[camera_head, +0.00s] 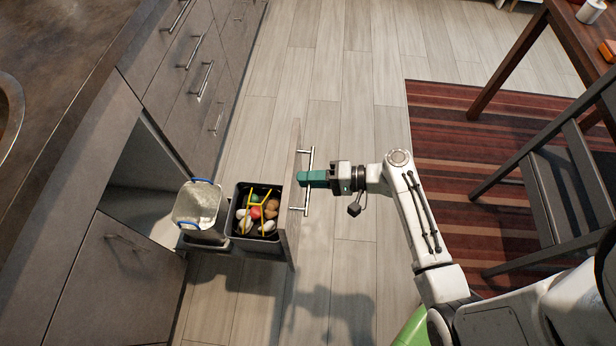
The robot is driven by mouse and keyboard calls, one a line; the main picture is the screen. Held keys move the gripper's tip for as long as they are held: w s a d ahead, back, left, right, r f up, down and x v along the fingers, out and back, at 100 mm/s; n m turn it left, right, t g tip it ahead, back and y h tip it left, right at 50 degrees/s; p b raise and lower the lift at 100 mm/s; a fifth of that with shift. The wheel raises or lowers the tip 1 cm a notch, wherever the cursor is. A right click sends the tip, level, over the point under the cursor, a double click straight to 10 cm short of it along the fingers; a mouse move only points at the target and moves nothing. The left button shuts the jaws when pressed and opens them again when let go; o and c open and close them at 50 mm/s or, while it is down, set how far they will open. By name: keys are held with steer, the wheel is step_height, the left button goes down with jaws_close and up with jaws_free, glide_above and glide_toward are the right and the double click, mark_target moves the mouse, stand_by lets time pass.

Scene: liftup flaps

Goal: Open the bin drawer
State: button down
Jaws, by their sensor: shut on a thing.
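The bin drawer (292,192) stands pulled out from the cabinet on the left, with its front panel seen nearly edge-on. Its bar handle (308,162) faces right. Inside the drawer are a white bin (185,226) with blue clips and a black bin (238,238) holding several food-like items and a yellow strap. My gripper (306,178), with green fingers, reaches in from the right and is shut on the drawer handle. The fingertips partly hide the middle of the handle.
Closed drawers (193,80) and a cabinet door (110,265) flank the dark opening. A dark chair (540,190) and a table (580,50) stand on a striped rug (440,130) at right. Wooden floor between the drawer and rug is clear.

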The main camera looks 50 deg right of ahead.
steer(key=c, duration=1.3)
jaws_free()
steer(key=shift+o, duration=0.2)
steer(key=v, duration=1)
steer(key=shift+s+d, duration=0.25)
steer(key=shift+s, duration=0.05)
